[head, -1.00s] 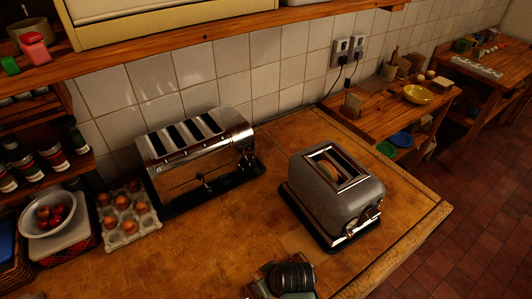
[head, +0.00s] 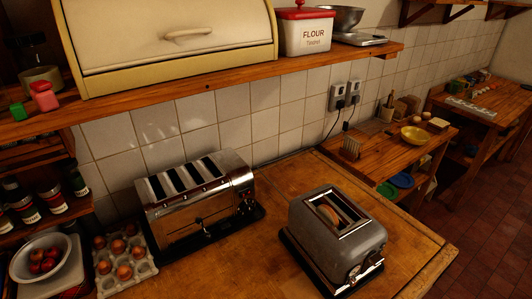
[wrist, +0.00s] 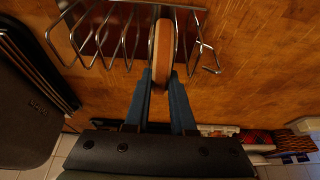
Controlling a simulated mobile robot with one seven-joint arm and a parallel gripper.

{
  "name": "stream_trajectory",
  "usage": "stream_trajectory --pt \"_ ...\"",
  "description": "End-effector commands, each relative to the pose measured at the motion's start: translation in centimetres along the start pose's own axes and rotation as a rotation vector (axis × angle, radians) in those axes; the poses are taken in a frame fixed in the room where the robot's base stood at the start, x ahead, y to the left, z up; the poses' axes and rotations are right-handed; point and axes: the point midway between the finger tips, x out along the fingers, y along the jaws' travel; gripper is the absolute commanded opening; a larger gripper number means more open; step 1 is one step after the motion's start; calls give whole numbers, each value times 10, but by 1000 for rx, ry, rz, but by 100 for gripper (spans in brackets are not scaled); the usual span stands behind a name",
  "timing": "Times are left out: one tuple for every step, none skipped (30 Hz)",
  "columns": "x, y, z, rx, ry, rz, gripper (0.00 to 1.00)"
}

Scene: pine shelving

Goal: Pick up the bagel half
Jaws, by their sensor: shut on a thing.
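In the wrist view, a bagel half (wrist: 164,46) stands on edge among the bent wires of a metal rack (wrist: 118,34). My gripper (wrist: 162,78) has its two blue fingers on either side of the bagel half and is shut on it. The near part of the bagel half lies between the fingers. In the head view, a bagel half (head: 329,214) shows in a slot of the grey two-slot toaster (head: 335,245) on the wooden counter. My gripper is out of the head view.
A chrome four-slot toaster (head: 198,205), an egg carton (head: 138,267) and a bowl of red fruit (head: 42,258) stand to the left. A shelf (head: 200,101) holds a cream bread bin (head: 172,45) and a flour tin (head: 302,32).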

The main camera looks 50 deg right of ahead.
Motion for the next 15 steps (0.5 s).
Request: stream_trajectory --pt "-1 0 -1 0 1 0 0" --pt "-3 0 -2 0 2 1 0" --pt "-6 0 -3 -1 3 1 0" --pt "-8 0 -5 -1 4 2 0" --pt "-12 0 -6 -1 4 1 0" --pt "-17 0 -8 -1 5 2 0" --pt "-22 0 -10 -2 5 2 0" --pt "-27 0 -12 -2 5 2 0" --pt "-34 0 -16 -2 6 2 0" --pt "-40 0 -19 -2 7 3 0" --pt "-45 0 -20 -2 6 3 0" --pt "-52 1 -24 -2 6 3 0" --pt "-58 1 -26 -2 6 2 0" --pt "-63 0 -28 -2 6 2 0" --pt "-69 0 -30 -2 5 2 0"
